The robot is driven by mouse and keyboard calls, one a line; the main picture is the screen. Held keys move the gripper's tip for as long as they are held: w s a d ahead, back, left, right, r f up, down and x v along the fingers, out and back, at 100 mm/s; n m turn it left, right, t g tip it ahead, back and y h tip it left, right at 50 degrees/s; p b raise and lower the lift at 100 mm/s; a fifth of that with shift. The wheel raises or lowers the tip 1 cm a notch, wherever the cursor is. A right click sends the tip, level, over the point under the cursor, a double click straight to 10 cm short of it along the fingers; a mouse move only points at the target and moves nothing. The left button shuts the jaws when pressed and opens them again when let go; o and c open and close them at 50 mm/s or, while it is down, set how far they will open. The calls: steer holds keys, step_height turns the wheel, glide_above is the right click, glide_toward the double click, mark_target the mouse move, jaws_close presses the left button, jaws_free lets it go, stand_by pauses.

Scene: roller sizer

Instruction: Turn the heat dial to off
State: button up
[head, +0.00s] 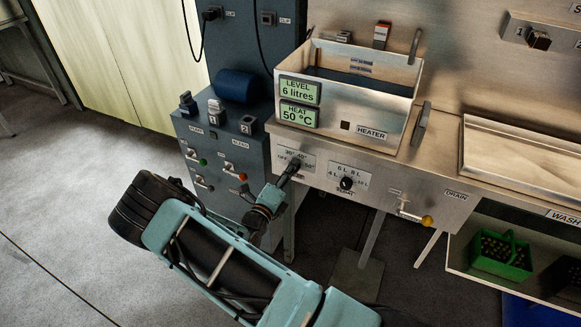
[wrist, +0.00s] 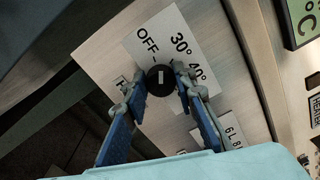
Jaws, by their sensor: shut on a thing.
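The heat dial (wrist: 160,83) is a round black knob with a white mark on a white label plate (wrist: 165,35) reading OFF, 30° and 40°. My gripper (wrist: 158,90) is shut on the dial, with one blue finger on each side of it. The white mark runs up and down in the wrist view; I cannot tell exactly which setting it points to. In the head view the gripper (head: 291,168) covers most of the dial at the bench front. The HEAT display (head: 298,115) on the metal tank reads 50 °C.
A second black dial (head: 346,184), marked in litres, sits just right. A yellow-knobbed drain lever (head: 427,221) sticks out further right. A dark blue-grey cabinet (head: 227,150) with several switches stands left. The floor at left is clear.

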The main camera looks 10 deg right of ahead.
steer(key=shift+n+p, duration=0.45)
steer(key=shift+n, duration=1.25)
steer(key=shift+f, duration=0.1)
steer(key=o, duration=1.2)
steer(key=shift+c, duration=0.2)
steer(key=shift+a, duration=0.1)
steer(key=v, duration=1.2)
